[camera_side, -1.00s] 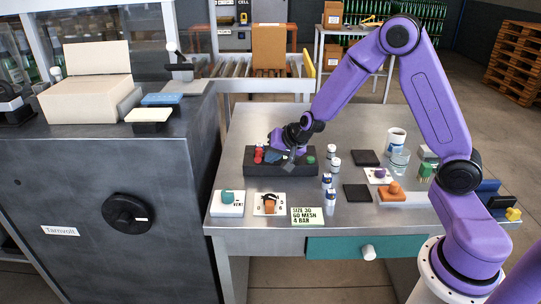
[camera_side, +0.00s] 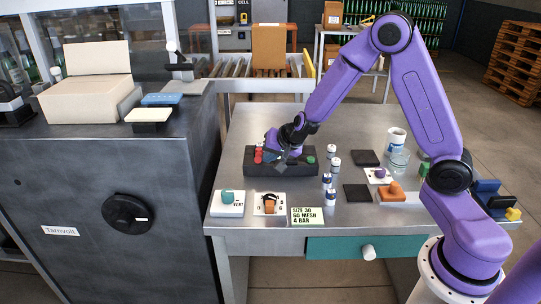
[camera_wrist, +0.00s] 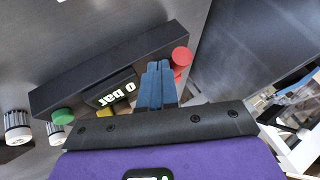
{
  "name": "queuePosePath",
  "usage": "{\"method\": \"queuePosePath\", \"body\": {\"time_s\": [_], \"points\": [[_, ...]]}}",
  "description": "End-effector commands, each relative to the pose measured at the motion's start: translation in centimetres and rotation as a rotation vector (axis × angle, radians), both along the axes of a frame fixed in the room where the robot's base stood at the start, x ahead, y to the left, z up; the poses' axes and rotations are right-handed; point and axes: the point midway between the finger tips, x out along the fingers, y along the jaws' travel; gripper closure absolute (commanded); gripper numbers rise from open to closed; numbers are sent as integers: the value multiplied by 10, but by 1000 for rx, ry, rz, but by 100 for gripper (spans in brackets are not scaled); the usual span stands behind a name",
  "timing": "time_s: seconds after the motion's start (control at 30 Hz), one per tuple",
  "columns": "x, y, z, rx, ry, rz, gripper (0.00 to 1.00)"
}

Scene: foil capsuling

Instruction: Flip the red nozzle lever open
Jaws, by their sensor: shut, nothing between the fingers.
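A red round-topped part (camera_wrist: 180,56) stands at one end of a long black box (camera_wrist: 110,62) in the wrist view. More red (camera_wrist: 178,74) shows just below it, beside my fingers; I cannot tell which red piece is the lever. In the side view, red (camera_side: 259,154) shows at the left end of the black box (camera_side: 310,170). My gripper (camera_wrist: 156,68) has its blue fingers shut and empty, over the box and close to the red parts. Whether they touch is unclear.
The box has a "0 bar" display (camera_wrist: 113,90) and a green button (camera_wrist: 63,115). Small white-capped bottles (camera_side: 334,164) stand right of the box. A teal-knob block (camera_side: 228,208), an orange-knob block (camera_side: 269,205) and a note card (camera_side: 307,215) lie in front.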

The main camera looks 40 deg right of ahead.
Motion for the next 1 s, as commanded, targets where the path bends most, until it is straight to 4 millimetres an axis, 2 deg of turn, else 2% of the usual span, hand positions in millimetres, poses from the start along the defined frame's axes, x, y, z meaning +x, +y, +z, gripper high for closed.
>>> {"method": "queuePosePath", "body": {"time_s": [1.0], "points": [[2, 5, 0, 1, 0, -155, 100]]}}
